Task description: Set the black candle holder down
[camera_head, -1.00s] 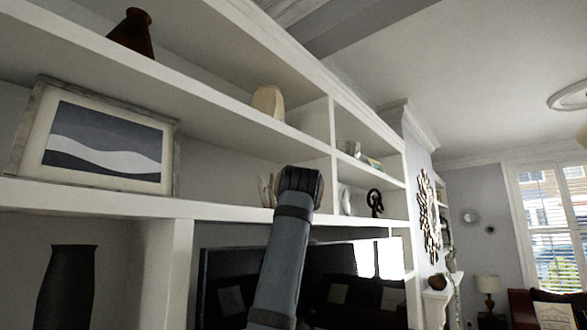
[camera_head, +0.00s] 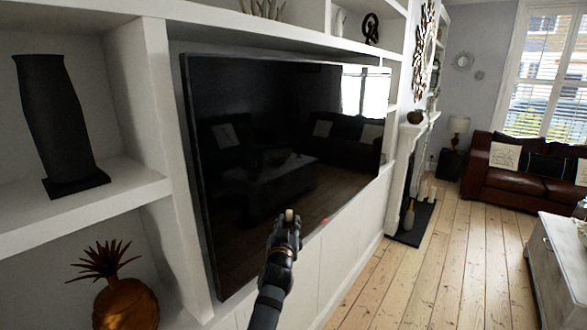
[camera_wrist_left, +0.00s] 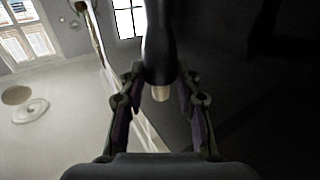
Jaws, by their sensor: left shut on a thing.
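My left gripper (camera_head: 285,232) is in the lower middle of the head view, in front of the television. It is shut on the black candle holder, which shows in the left wrist view (camera_wrist_left: 160,45) as a dark, smooth, tapering body between the two fingers. A small pale tip shows at its near end in the wrist view, and a similar pale tip stands above the gripper in the head view. In the head view the holder's dark body cannot be told apart from the gripper. My right gripper is not in view.
A large black television (camera_head: 270,140) hangs just beyond the gripper. White shelves (camera_head: 110,205) at left carry a tall black vase (camera_head: 57,125) and a copper pineapple (camera_head: 126,303). A pale table (camera_head: 555,265) stands at right; bare floorboards (camera_head: 460,265) lie between.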

